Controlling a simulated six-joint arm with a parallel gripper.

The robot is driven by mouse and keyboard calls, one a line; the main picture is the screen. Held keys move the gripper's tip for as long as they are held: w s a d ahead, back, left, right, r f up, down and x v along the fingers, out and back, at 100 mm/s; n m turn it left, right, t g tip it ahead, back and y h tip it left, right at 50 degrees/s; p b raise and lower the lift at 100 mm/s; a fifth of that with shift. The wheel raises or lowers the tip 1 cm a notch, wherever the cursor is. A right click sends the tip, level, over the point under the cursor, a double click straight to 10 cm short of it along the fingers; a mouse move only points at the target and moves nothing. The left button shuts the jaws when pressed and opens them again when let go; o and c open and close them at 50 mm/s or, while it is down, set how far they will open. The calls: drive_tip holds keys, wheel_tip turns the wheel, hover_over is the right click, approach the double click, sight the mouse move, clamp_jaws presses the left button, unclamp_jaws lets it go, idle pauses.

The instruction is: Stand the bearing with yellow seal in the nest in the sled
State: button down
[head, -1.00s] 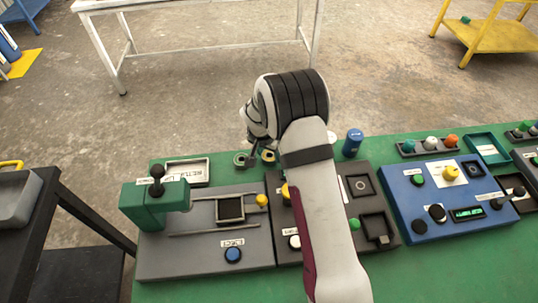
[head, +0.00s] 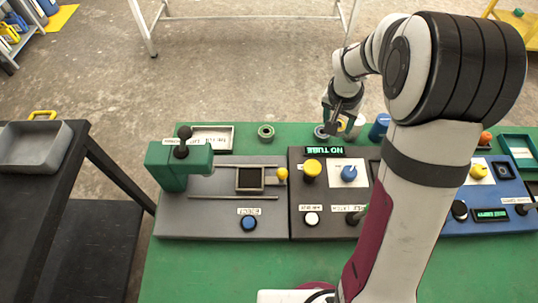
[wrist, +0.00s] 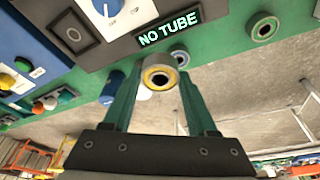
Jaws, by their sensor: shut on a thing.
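The bearing with yellow seal (wrist: 159,77) is a pale metal ring with a yellow inner band, seen between my fingertips in the wrist view. My gripper (wrist: 160,84) is shut on it; in the head view the gripper (head: 342,112) is at the table's back edge. Whether the bearing is clear of the table I cannot tell. The sled (head: 250,189) is a small square frame on the grey fixture at left, between two rails. Its nest (head: 249,178) shows as a dark, empty-looking square recess, well left of and nearer than my gripper.
A blue-sealed bearing (head: 321,131) stands just left of my gripper, and a green-sealed one (head: 266,131) farther left. A blue cylinder (head: 379,126) is to the right. A green press head (head: 180,165) with a black knob rises left of the sled. A "NO TUBE" panel (head: 337,151) lies nearer.

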drive_tip(key=s+a+r+n+y, duration=0.1)
drive_tip(key=s+a+r+n, duration=0.35)
drive_tip(key=s+a, duration=0.2)
drive_tip(key=n+y, duration=0.1)
drive_tip(key=n, duration=0.3)
hover_over(250, 177)
drive_tip(key=s, duration=0.1)
drive_tip(key=f, duration=0.6)
drive_tip(key=shift+d+f, duration=0.1)
drive_tip(key=shift+d, duration=0.3)
drive_tip(key=f, duration=0.4)
drive_tip(key=shift+a, duration=0.35)
drive_tip(key=shift+w+f+t, duration=0.1)
drive_tip(key=shift+f+t, duration=0.1)
drive_tip(key=shift+t, duration=0.1)
drive_tip(key=shift+f, duration=0.35)
